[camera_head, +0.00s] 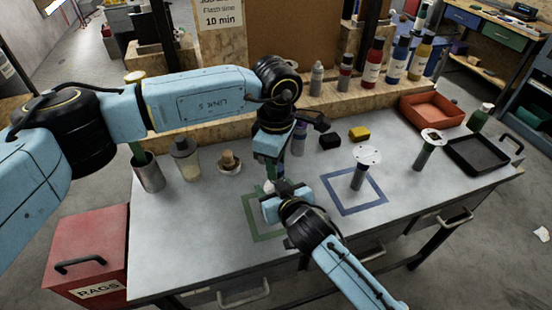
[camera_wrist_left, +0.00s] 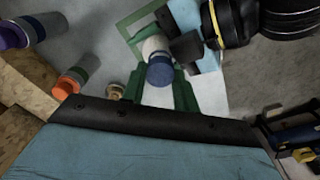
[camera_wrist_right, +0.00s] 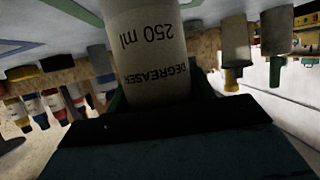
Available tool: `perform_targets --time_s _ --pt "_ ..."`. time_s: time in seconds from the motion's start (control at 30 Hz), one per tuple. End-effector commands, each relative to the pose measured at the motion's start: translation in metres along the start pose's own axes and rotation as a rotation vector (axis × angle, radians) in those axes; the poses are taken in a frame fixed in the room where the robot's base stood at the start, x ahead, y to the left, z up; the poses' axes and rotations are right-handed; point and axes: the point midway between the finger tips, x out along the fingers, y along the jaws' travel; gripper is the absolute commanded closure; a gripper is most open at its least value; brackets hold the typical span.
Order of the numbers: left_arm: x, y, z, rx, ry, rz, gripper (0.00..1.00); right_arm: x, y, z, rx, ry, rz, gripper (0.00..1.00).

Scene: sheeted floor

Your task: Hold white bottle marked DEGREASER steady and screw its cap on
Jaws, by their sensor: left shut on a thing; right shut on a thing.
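The white bottle (camera_wrist_right: 150,45) marked DEGREASER and 250 ml fills the middle of the right wrist view, between the fingers of my right gripper (camera_wrist_right: 158,92). In the head view my right gripper (camera_head: 272,202) is shut on it over the green square outline (camera_head: 262,235), and the bottle is mostly hidden. A blue cap (camera_wrist_left: 160,72) is between the green fingers of my left gripper (camera_wrist_left: 160,88), which is shut on it. The cap lines up with the white bottle top (camera_wrist_left: 154,46); I cannot tell whether its threads are engaged. My left gripper (camera_head: 266,172) comes down from above.
A purple-capped bottle (camera_head: 299,138) stands close behind my grippers. A blue square outline (camera_head: 345,209) with a disc-topped stand (camera_head: 367,155) lies to the right. A metal cup (camera_head: 150,174) and a jar (camera_head: 187,162) stand at left. The front table strip is clear.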

Motion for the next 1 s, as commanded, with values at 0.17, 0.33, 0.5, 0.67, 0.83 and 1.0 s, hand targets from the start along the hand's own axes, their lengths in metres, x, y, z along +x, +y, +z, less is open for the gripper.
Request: perform_targets --time_s 0.17,0.33,0.5,0.67,0.83,1.0 --pt "0.0 0.0 0.0 0.0 0.0 0.0 0.91 0.0 0.0 0.001 -0.001 -0.001 0.001 0.88" --pt "0.0 0.0 0.0 0.0 0.0 0.0 0.91 0.0 0.0 0.001 -0.001 -0.001 0.001 0.88" --pt "0.003 0.0 0.0 0.001 0.0 0.0 0.91 0.0 0.0 0.001 -0.001 -0.001 0.001 0.88" --pt "0.006 0.0 0.0 0.001 0.0 0.0 0.91 0.0 0.0 0.001 -0.001 -0.001 0.001 0.88" --pt "0.009 0.0 0.0 0.001 0.0 0.001 0.91 0.0 0.0 0.001 -0.001 -0.001 0.001 0.88" --pt "0.011 0.0 0.0 0.007 0.0 0.001 0.91 0.0 0.0 0.001 -0.001 -0.001 0.001 1.0"
